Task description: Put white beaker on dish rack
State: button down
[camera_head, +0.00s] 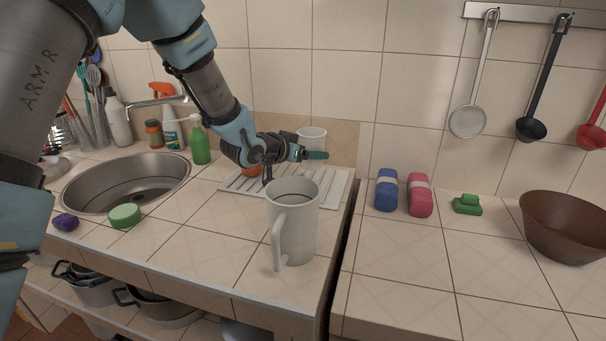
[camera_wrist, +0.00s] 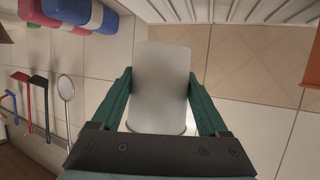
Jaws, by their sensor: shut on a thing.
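The white beaker (camera_head: 312,136) is held by my gripper (camera_head: 312,154) above the back of the white dish rack (camera_head: 336,190). In the wrist view the beaker (camera_wrist: 161,80) sits between the two teal fingers, which press on its sides. My gripper is shut on it. In the head view my gripper hides the beaker's lower part. I cannot tell whether its base touches the rack. The ribbed rack (camera_wrist: 235,10) also shows along the top edge of the wrist view.
A large white handled mug (camera_head: 293,225) stands in front of the rack. An orange object (camera_head: 251,171) is partly hidden behind my gripper. The sink (camera_head: 125,183) lies left. Blue (camera_head: 386,192) and pink (camera_head: 419,196) items stand right, past a counter gap.

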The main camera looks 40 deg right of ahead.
jog(key=shift+f+p, duration=0.8)
jog(key=shift+f, duration=2.4)
jog(key=shift+f, duration=0.15)
grip_release()
jog(key=shift+r, duration=0.25)
jog(key=shift+a, duration=0.45)
jog(key=b+v, duration=0.4)
jog(key=v, duration=0.7)
